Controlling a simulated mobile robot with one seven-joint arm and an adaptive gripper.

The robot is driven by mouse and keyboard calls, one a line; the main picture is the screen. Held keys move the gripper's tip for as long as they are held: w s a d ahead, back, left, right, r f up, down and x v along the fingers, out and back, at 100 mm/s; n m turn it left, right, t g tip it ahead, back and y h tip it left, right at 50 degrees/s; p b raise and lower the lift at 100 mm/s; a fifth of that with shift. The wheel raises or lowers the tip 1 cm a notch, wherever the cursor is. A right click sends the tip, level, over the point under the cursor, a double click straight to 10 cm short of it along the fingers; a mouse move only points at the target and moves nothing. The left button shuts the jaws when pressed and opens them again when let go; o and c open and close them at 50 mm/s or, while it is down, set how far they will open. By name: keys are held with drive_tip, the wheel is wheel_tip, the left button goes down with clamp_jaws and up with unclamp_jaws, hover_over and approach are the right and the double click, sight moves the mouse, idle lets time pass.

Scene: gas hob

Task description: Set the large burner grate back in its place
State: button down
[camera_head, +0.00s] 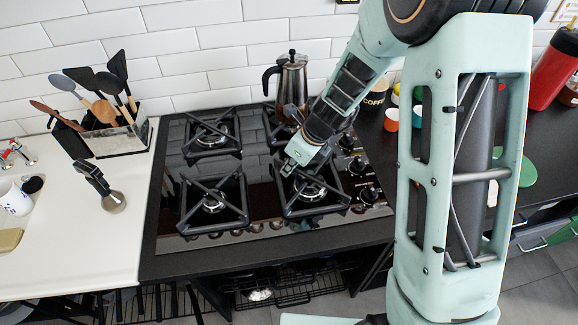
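Black square grates with crossing bars stand on the dark glass hob (258,170). The front-right grate (318,203) lies around a burner (311,192), and my gripper (290,169) is at its back-left part. The fingertips are small and dark against the bars, so I cannot tell whether they are open or shut, or whether they touch the grate. The front-left grate (232,207) and back-left grate (207,147) sit over their burners. The back-right grate is partly hidden by my arm and a moka pot (292,80). Which grate is the large one is not clear.
Control knobs (362,180) line the hob's right side. Left is a white counter (95,235) with a utensil holder (122,138) and a dark-handled metal tool (113,201). Small cups (391,119) and a coffee jar (375,98) stand behind right. Tiled wall is behind.

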drive_tip(key=shift+r, duration=0.1)
drive_tip(key=c, duration=2.1)
unclamp_jaws()
drive_tip(key=v, duration=1.2)
drive_tip(key=shift+d, duration=0.1)
